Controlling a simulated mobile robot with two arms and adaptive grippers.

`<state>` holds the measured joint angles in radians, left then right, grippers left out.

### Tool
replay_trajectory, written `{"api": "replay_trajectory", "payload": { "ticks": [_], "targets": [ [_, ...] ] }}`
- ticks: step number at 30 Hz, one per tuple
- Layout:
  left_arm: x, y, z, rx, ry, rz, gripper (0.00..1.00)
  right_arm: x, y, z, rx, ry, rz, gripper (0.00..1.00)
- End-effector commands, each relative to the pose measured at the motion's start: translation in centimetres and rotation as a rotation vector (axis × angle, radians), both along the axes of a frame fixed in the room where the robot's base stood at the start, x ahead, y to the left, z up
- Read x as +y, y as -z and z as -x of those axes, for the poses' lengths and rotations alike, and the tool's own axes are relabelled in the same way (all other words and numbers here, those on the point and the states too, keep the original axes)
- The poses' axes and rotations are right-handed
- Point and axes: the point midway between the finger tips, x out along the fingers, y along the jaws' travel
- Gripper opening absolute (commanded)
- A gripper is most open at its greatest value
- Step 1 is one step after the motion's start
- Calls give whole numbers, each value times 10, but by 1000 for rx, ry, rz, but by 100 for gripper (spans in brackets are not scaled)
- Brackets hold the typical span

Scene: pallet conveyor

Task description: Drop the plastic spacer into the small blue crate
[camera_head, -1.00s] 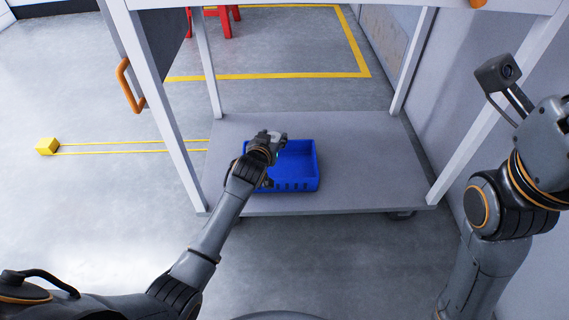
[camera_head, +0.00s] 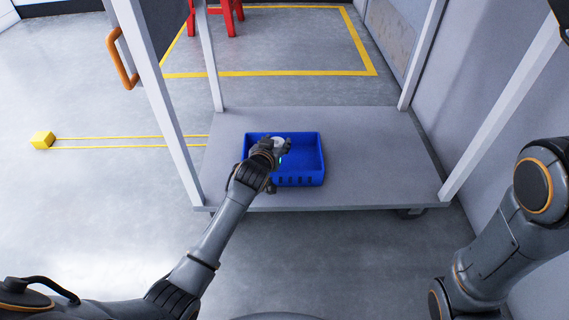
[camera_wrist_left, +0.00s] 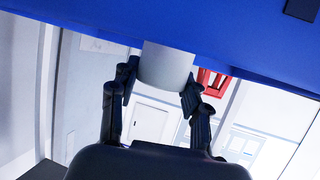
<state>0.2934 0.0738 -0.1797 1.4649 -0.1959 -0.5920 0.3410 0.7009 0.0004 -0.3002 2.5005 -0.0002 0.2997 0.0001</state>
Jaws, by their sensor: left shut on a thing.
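The small blue crate (camera_head: 312,178) is open-topped and sits on the grey lower deck of a cart. My left gripper (camera_head: 281,150) is over the left part of the crate, shut on the plastic spacer (camera_head: 277,140), a pale short cylinder. The wrist view shows the spacer (camera_wrist_left: 166,68) between the two dark fingers of the left gripper (camera_wrist_left: 160,82), with the blue crate (camera_wrist_left: 225,45) filling the top of the picture. The gripper hides part of the crate's left side and floor. My right gripper is out of view; only its arm shows at the right.
The cart deck (camera_head: 375,150) has bare room around the crate. White posts (camera_head: 160,100) stand at its corners, one close to my left forearm. A yellow block (camera_head: 42,140) and a red stool (camera_head: 222,18) are on the floor beyond.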

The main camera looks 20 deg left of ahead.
Motion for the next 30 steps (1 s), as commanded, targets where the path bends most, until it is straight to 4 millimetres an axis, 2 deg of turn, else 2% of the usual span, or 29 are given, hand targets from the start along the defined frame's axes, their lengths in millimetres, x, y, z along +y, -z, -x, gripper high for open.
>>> {"api": "replay_trajectory", "payload": {
  "ticks": [2,3,6,7,15,19,30],
  "targets": [
    [0,-1,0,-1,0,0,15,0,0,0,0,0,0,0],
    [0,-1,0,-1,0,0,51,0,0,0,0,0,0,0],
    [0,-1,0,-1,0,0,71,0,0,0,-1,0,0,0],
    [0,-1,0,-1,0,0,73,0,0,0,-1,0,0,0],
    [0,0,0,0,0,0,73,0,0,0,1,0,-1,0],
    [0,-8,0,-2,-1,0,73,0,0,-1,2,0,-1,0],
    [0,-76,-1,-5,0,0,73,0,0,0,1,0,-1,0]
  ]
}}
